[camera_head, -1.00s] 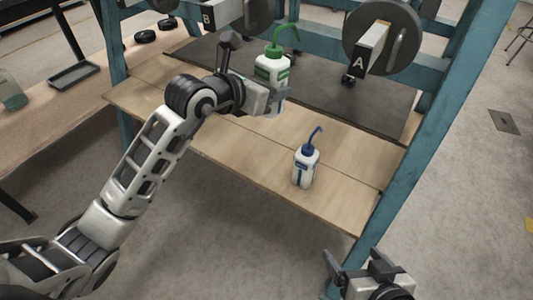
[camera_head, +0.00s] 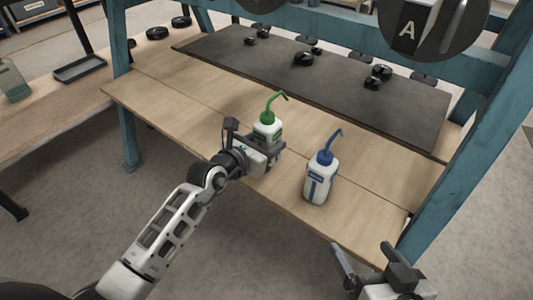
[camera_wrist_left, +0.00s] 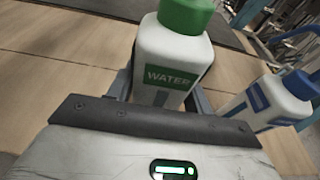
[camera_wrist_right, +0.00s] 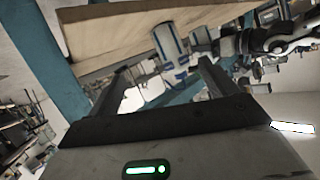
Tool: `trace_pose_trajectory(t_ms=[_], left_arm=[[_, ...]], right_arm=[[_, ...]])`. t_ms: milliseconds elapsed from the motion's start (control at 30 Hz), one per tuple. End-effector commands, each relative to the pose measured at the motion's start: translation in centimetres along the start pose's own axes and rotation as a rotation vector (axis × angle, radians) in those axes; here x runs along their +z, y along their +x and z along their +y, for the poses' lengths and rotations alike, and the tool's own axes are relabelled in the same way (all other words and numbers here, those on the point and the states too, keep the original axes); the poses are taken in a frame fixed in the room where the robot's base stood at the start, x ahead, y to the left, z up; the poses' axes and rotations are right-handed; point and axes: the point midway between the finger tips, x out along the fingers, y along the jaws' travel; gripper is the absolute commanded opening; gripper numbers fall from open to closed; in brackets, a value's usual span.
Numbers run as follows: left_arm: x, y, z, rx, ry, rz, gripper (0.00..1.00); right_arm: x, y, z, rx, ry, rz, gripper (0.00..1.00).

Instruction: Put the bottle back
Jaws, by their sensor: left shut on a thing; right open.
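A white bottle with a green cap and bent green spout (camera_head: 267,121) is upright in my left gripper (camera_head: 270,148), low over or on the wooden shelf; I cannot tell if its base touches. Its "WATER" label shows in the left wrist view (camera_wrist_left: 168,77), with the fingers on both sides of it. A white bottle with a blue cap and spout (camera_head: 319,180) stands on the shelf to the right; it also shows in the left wrist view (camera_wrist_left: 268,104). My right gripper (camera_head: 372,262) is open and empty in front of the shelf's right end.
The wooden shelf (camera_head: 150,82) has blue posts (camera_head: 470,150) at its sides. A dark mat (camera_head: 220,50) with several small black parts lies at the back. A weight plate marked A (camera_head: 432,25) hangs above. Bare wood lies left of the green-capped bottle.

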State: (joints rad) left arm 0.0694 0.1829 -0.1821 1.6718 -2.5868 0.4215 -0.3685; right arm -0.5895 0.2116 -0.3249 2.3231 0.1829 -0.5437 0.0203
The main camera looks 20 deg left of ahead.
Motion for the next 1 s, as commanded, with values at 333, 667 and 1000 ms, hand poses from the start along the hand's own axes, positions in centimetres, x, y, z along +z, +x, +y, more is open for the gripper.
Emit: trace_pose_trajectory(t_ms=[333,667,1000], left_arm=[[-2.3,0.7,0.0,0.001,0.001,-0.004,0.38],[-2.9,0.8,0.0,0.000,0.000,0.001,0.59],[-2.8,0.7,0.0,0.000,0.001,0.000,0.73]], right_arm=[[-0.8,-0.3,-0.6,-0.022,-0.002,0.064,0.85],[-0.8,-0.2,-0.6,-0.023,-0.002,0.072,0.85],[-1.2,-0.4,-0.7,-0.025,-0.002,0.082,0.85]])
